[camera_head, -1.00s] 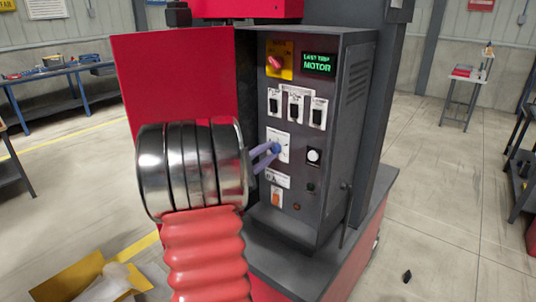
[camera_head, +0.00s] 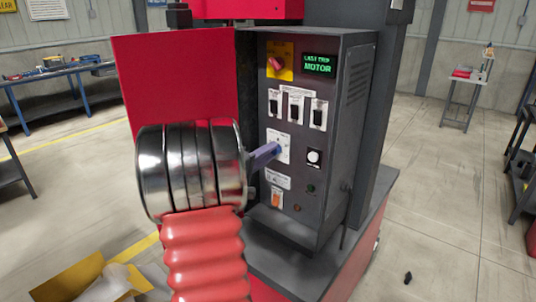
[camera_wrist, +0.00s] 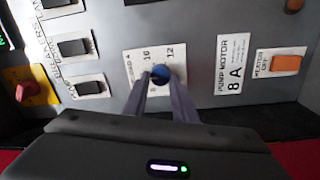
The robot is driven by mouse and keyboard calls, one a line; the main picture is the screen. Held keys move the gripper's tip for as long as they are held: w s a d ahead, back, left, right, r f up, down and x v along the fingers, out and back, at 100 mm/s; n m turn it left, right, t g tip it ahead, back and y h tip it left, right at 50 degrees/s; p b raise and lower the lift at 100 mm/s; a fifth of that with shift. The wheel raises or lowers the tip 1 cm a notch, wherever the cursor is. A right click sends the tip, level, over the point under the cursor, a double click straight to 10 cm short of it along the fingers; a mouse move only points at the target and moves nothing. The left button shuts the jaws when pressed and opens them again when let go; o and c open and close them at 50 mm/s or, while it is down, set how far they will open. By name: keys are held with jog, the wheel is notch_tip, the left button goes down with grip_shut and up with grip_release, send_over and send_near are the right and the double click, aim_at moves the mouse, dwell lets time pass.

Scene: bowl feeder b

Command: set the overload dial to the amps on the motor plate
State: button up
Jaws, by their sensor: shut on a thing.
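The overload dial is a small blue knob (camera_wrist: 160,73) on a white scale plate (camera_wrist: 143,58). The numbers 16 and 12 show on the plate in the wrist view; other marks are hidden or too small. My gripper (camera_wrist: 161,80) is shut on the knob, one finger on each side. I cannot see where the knob points. In the head view my gripper (camera_head: 277,150) reaches the scale plate (camera_head: 284,137) from the left and hides most of the knob. The motor plate (camera_wrist: 232,64) is a white label reading "PUMP MOTOR 8 A".
The grey control box (camera_head: 340,150) also carries a red switch on yellow (camera_head: 278,62), a display (camera_head: 319,64) reading "LAST TRIP MOTOR", several black breaker switches, a white-faced knob (camera_head: 313,157) and an orange heater switch (camera_wrist: 286,63). The red door (camera_head: 172,80) stands open at left.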

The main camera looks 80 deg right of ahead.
jog(key=shift+s+a+f, duration=0.1)
jog(key=shift+s+f, duration=0.05)
jog(key=shift+f, duration=0.15)
jog(key=o, duration=1)
jog(key=shift+r, duration=0.15)
jog(key=shift+o, duration=0.2)
jog(key=v, duration=1.3)
jog(key=shift+w+a, duration=0.2)
jog(key=shift+a, duration=0.1)
